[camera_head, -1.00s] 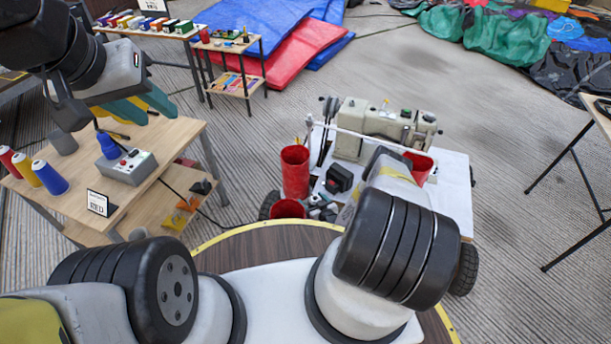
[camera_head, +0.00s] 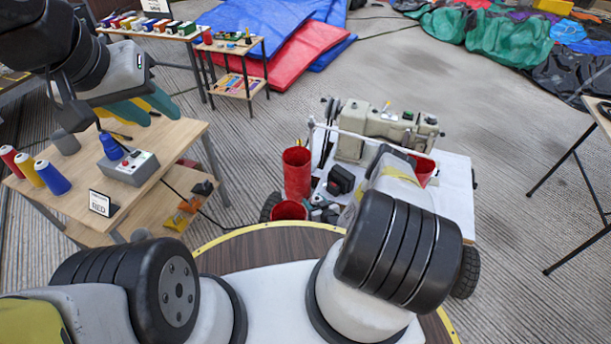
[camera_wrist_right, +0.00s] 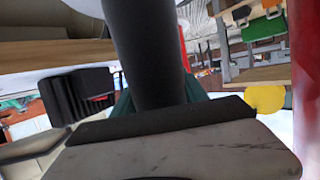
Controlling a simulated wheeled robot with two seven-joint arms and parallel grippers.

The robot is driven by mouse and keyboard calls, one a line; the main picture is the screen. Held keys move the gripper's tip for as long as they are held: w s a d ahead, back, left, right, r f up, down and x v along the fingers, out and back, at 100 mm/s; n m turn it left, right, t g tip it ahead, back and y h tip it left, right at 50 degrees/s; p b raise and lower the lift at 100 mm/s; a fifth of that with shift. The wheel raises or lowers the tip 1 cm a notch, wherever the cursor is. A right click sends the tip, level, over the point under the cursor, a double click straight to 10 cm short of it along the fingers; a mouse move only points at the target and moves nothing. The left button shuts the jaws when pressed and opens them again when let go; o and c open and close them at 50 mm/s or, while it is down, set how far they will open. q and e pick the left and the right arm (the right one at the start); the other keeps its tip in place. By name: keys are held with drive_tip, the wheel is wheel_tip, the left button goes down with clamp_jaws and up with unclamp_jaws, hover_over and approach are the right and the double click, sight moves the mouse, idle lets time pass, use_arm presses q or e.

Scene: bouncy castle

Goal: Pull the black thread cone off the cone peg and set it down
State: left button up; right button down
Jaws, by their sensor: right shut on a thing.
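A dark, smooth, tapered cylinder, which looks like the black thread cone (camera_wrist_right: 143,45), fills the middle of the right wrist view. My right gripper (camera_wrist_right: 155,96) is shut on it, with teal finger parts showing on either side. Its far end runs out of the top of the picture, and I cannot see whether it is on the cone peg. In the head view, my right arm hides this gripper and the cone by the sewing machine (camera_head: 372,130). My left gripper (camera_head: 143,106) is above the wooden table at left; I cannot tell whether its teal fingers are apart.
A red bin (camera_head: 297,172) stands close left of the white machine cart (camera_head: 455,195).

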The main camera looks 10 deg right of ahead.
drive_tip(key=shift+r, duration=3.65)
drive_tip(key=shift+r, duration=0.1)
drive_tip(key=shift+r, duration=1.95)
